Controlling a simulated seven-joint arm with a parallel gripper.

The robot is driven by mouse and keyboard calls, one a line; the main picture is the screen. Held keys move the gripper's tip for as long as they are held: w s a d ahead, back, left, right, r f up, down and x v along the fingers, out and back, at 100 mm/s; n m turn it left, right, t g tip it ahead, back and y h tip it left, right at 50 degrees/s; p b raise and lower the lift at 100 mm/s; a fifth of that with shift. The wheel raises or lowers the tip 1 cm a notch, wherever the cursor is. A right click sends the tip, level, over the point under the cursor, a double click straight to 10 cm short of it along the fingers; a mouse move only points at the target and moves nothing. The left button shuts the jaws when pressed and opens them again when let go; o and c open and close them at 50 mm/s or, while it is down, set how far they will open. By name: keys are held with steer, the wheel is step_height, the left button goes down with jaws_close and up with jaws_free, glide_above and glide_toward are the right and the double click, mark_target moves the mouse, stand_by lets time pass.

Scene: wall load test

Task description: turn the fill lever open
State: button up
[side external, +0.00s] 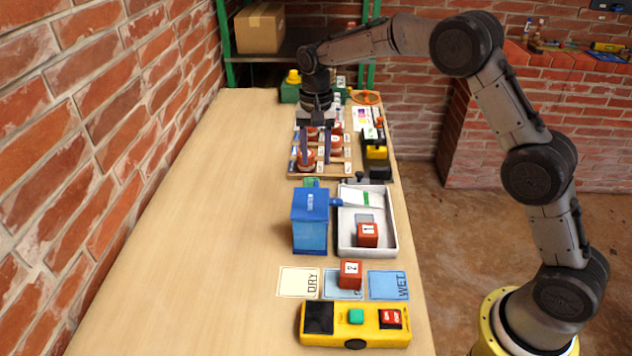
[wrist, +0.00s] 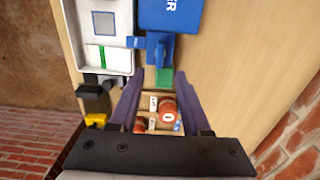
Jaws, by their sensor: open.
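A blue tank (side external: 310,222) with a lettered lid stands on the bench; it also shows at the top of the wrist view (wrist: 172,14). A green piece (side external: 311,183), which looks like the fill lever, shows at the tank's far side. In the wrist view a green piece (wrist: 163,77) appears beyond a blue fitting (wrist: 158,46), between my fingertips in the picture. My gripper (side external: 317,160) is open and empty. It points down over the rack of red-brown pots, behind the tank and apart from it. Its spread fingers also show in the wrist view (wrist: 158,76).
A white tray (side external: 390,249) with a red block (side external: 367,235) stands right of the tank. Another red block (side external: 350,274) sits among cards near the yellow device (side external: 354,325). A wooden rack (side external: 342,173) lies below my gripper. The bench left of the tank is clear.

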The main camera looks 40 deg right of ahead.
mark_target(316, 181)
step_height(316, 181, down, 8)
steer(key=shift+f, duration=0.25)
jaws_close()
stand_by(0.3)
